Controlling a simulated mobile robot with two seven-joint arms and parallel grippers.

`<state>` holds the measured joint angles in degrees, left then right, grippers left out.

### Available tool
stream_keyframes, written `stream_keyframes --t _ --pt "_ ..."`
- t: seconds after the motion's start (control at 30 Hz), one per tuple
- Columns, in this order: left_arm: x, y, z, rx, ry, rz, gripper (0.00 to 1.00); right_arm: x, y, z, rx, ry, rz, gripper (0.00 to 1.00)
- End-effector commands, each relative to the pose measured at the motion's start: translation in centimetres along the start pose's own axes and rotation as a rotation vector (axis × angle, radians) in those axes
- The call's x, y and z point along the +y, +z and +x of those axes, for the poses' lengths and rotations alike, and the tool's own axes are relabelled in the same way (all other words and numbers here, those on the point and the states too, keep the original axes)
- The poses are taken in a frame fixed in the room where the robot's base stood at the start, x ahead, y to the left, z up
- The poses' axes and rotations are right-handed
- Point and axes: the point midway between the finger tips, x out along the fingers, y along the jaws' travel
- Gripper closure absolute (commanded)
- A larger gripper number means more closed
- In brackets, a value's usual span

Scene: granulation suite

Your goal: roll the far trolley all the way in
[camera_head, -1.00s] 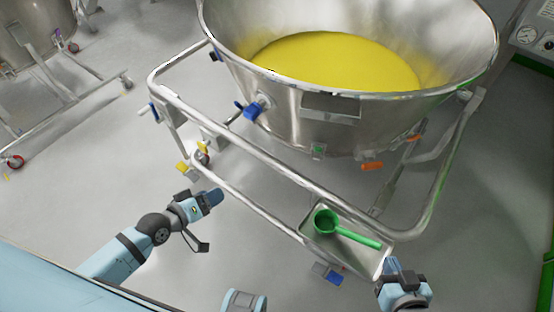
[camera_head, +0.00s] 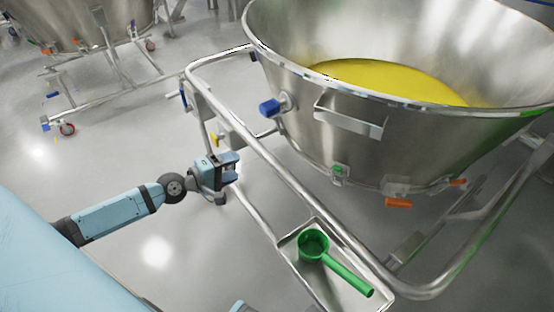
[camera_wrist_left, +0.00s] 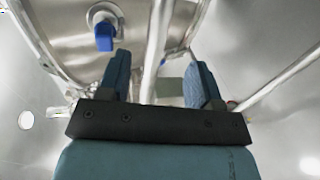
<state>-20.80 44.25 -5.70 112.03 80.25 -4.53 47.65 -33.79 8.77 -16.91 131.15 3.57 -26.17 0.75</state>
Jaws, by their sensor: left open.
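A steel trolley with a tubular rail frame (camera_head: 262,150) carries a large steel bowl (camera_head: 300,110) holding yellow material. A second bowl trolley (camera_head: 100,97) stands farther off at the upper left. My left gripper (camera_head: 234,168) is open beside the left rail of the nearer trolley. In the left wrist view, a steel tube (camera_wrist_left: 157,45) runs between the open fingers of the left gripper (camera_wrist_left: 158,78), as seen from there. I cannot tell whether they touch it.
A green scoop (camera_head: 314,245) lies in a steel tray (camera_head: 290,262) on the nearer trolley's frame. A blue-handled valve (camera_head: 271,108) juts from the bowl. A caster (camera_head: 67,129) shows on the farther trolley. Open floor lies between the trolleys.

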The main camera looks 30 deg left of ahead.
Motion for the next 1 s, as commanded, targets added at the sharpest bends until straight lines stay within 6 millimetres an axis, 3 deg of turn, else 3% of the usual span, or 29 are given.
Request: stream_keyframes --t 0.17,0.37,0.6,0.8,1.0 --pt "0.3 0.0 2.0 0.001 0.003 -0.002 0.41 0.3 0.6 -0.3 -0.041 0.012 -0.002 1.00" --pt "0.3 0.1 6.1 0.000 0.004 -0.002 0.41 0.7 1.7 -0.5 -0.085 0.024 -0.005 1.00" --pt "0.1 0.1 10.8 0.000 0.002 0.001 0.41 0.6 1.6 -0.4 -0.075 0.022 -0.004 1.00" --pt "0.0 0.1 13.0 -0.001 0.000 0.002 0.41 0.5 1.3 -0.3 -0.056 0.018 -0.001 1.00" --pt "0.0 0.1 13.6 -0.001 -0.001 0.002 0.41 0.4 0.9 -0.3 -0.047 0.015 -0.001 1.00"
